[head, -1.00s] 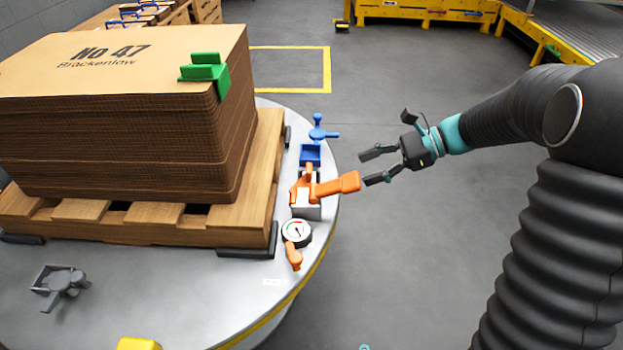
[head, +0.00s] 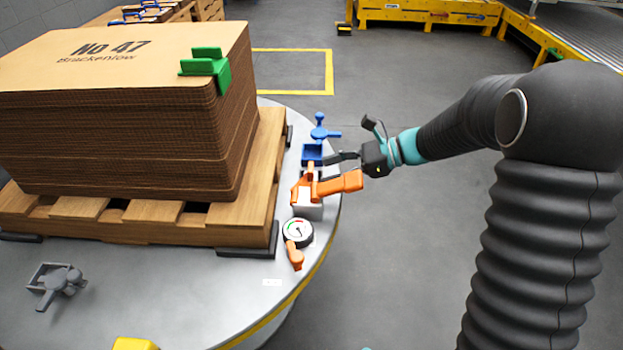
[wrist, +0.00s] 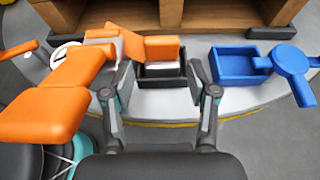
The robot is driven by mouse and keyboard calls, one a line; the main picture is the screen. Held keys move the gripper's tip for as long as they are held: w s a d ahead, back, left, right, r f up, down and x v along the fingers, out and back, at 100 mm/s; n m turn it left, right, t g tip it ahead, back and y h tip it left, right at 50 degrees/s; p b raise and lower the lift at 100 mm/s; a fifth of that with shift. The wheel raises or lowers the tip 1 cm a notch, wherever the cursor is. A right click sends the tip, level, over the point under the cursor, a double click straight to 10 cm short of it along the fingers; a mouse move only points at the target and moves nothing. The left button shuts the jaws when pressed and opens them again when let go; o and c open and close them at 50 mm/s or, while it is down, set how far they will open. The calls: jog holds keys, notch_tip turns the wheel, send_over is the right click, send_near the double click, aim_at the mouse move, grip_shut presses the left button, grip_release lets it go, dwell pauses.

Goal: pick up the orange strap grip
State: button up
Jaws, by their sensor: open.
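The orange strap grip (head: 338,184) stands near the table's right edge, its thick handle sticking out rightward. In the wrist view its handle (wrist: 48,112) looms large at the left, close to the camera. A smaller orange block (wrist: 161,48) shows between and beyond my fingertips, over a dark open box; I cannot tell whether it joins the grip. My gripper (wrist: 158,80) is open, with nothing between its fingers.
A blue tray (head: 311,154) and a blue knobbed part (head: 320,132) lie beyond the grip. A round gauge (head: 297,232) and another orange piece (head: 295,257) lie nearer. A pallet (head: 255,205) with stacked cardboard (head: 120,130) fills the left. Open floor lies right.

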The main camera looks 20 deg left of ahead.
aim_at(311, 172)
jog(key=x, duration=0.3)
jog(key=b+x, duration=0.1)
jog(key=x, duration=0.1)
jog(key=shift+w+a+r, duration=0.1)
jog(key=shift+a+r, duration=0.15)
jog(key=shift+r, duration=0.1)
jog(key=c, duration=1)
